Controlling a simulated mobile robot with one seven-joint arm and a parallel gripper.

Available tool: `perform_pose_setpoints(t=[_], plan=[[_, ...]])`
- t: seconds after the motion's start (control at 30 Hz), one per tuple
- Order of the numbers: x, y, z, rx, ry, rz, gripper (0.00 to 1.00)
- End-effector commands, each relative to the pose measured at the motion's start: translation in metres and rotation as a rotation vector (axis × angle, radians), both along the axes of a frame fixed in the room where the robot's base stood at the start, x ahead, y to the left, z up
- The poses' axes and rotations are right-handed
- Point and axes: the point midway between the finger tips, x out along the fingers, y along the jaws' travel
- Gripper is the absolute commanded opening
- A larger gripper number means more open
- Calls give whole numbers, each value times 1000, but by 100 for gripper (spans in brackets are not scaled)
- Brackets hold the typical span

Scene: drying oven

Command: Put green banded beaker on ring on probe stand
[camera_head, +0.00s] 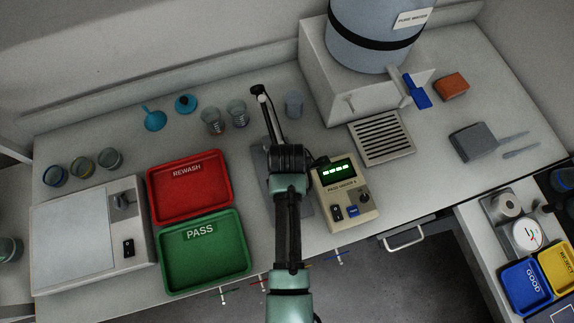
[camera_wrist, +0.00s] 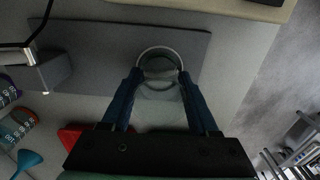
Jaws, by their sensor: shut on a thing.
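My gripper (camera_wrist: 160,76) is shut on a clear glass beaker (camera_wrist: 160,96) in the wrist view. A faint greenish tint shows at the beaker's far end, but I cannot make out its band clearly. A pale ring (camera_wrist: 160,49) shows just beyond the fingertips, over the stand's grey base plate (camera_wrist: 105,42). I cannot tell whether the beaker touches the plate. The probe stand's dark upright (camera_head: 265,112) rises behind my arm in the head view, where my arm hides the fingers and held beaker. The plate's edge (camera_head: 262,160) shows beside my arm.
The meter (camera_head: 345,193) stands right of my arm. Red (camera_head: 190,187) and green (camera_head: 207,252) trays lie left. Two banded beakers (camera_head: 213,121) and a clear one (camera_head: 293,104) stand behind.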

Motion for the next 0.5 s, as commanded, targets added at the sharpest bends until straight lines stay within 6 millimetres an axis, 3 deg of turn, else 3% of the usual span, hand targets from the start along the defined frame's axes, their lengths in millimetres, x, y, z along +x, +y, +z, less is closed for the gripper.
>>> perform_pose_setpoints(t=[0.27, 0.3, 0.43, 0.5], plan=[[0, 0, -4, 0, -1, 0, 0], [0, 0, -3, 0, -1, 0, 66], [0, 0, -3, 0, -1, 0, 89], [0, 0, -3, 0, 0, 0, 90]])
